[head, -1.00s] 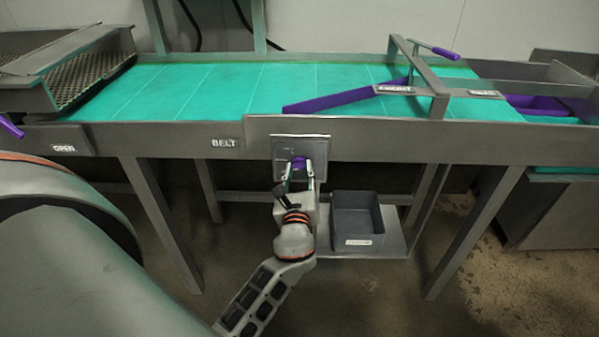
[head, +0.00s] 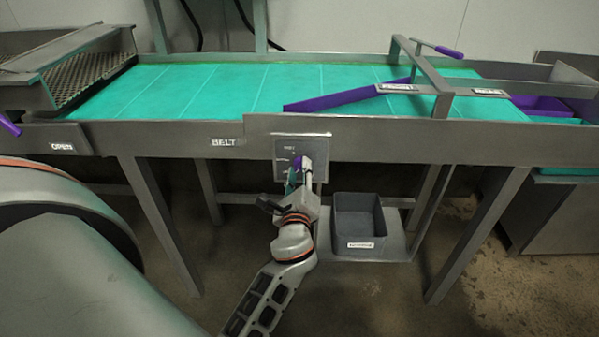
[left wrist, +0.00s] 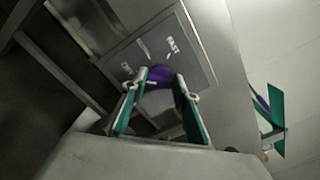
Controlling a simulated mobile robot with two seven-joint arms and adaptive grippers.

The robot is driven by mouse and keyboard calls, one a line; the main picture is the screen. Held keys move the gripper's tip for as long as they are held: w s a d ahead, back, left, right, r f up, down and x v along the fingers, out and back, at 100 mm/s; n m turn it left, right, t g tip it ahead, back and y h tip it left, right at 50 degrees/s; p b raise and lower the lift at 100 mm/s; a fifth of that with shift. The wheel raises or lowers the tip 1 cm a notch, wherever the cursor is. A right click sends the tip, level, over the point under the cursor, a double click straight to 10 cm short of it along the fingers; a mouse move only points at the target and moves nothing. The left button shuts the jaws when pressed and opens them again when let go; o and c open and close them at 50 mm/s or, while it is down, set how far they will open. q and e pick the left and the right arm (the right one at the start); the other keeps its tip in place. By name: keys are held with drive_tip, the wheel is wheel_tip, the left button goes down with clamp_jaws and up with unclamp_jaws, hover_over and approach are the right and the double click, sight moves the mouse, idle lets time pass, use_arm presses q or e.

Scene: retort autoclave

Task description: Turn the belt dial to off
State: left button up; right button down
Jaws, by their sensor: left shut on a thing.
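The belt dial (head: 298,162) is a purple knob on a grey control panel (head: 317,145) on the front of the conveyor, right of the BELT label (head: 226,142). My left gripper (head: 303,174) is at the panel, shut on the dial. In the left wrist view the dial (left wrist: 160,73) sits between the two green-padded fingers (left wrist: 157,86). The panel (left wrist: 195,68) has several printed marks around the dial; one reads FAST (left wrist: 173,45). The fingers partly hide the dial, so its exact setting is hard to read. My right gripper is not in view.
The green conveyor belt (head: 225,92) runs above the panel, with a purple diverter bar (head: 340,97) across it. A grey bin (head: 358,218) stands on a low shelf right of my left gripper. Table legs (head: 160,225) stand on both sides.

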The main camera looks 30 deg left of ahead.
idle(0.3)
use_arm(q)
drive_tip(key=o, duration=1.1)
wheel_tip(320, 180, up, 10)
drive_tip(key=s+d+f+m+t+y+b, duration=0.1)
drive_tip(key=s+d+f+m+t+b, duration=0.15)
drive_tip(key=f+m, duration=0.4)
drive_tip(key=s+d+f+m+t+b, duration=0.1)
drive_tip(key=s+f+m+t+b, duration=0.2)
drive_tip(key=f+m, duration=0.35)
drive_tip(key=shift+g, duration=0.45)
drive_tip(key=shift+a+f+p+x, duration=0.1)
drive_tip(key=shift+p+x, duration=0.1)
drive_tip(key=shift+x, duration=1.55)
drive_tip(key=shift+a+f+p+x, duration=0.1)
drive_tip(key=shift+f+p+x, duration=0.05)
drive_tip(key=shift+x, duration=1.6)
